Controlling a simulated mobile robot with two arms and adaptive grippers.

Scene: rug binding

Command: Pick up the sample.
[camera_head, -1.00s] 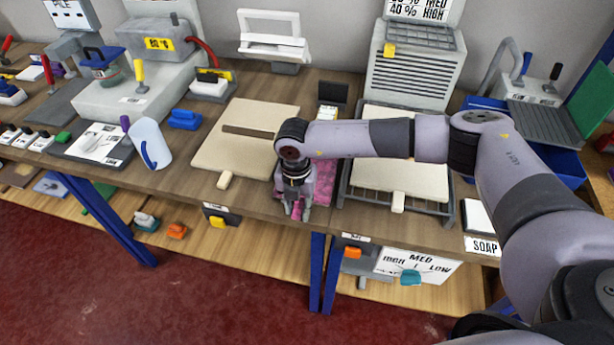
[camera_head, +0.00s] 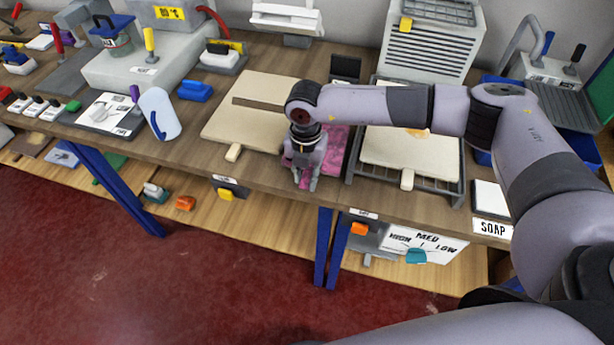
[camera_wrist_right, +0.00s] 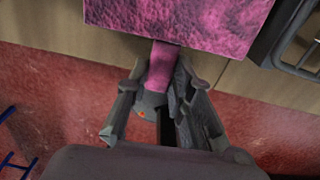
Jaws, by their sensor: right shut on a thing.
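The sample is a pink, mottled flat piece (camera_head: 335,142) lying on the bench between two beige boards. In the right wrist view it fills the top middle (camera_wrist_right: 185,18), with a narrow pink tab (camera_wrist_right: 161,66) reaching toward me over the bench's front edge. My right gripper (camera_head: 305,187) points down at the front edge. Its fingers (camera_wrist_right: 165,100) are shut on the tab, one on each side. The gripper and forearm hide part of the sample in the head view. My left gripper is not in view.
A beige board (camera_head: 225,125) lies left of the sample. A dark rack (camera_head: 437,186) holding another beige board stands close on the right. A grey vented box (camera_head: 432,60) is behind. A lower shelf (camera_head: 285,230) runs under the bench, with red floor (camera_head: 200,290) in front.

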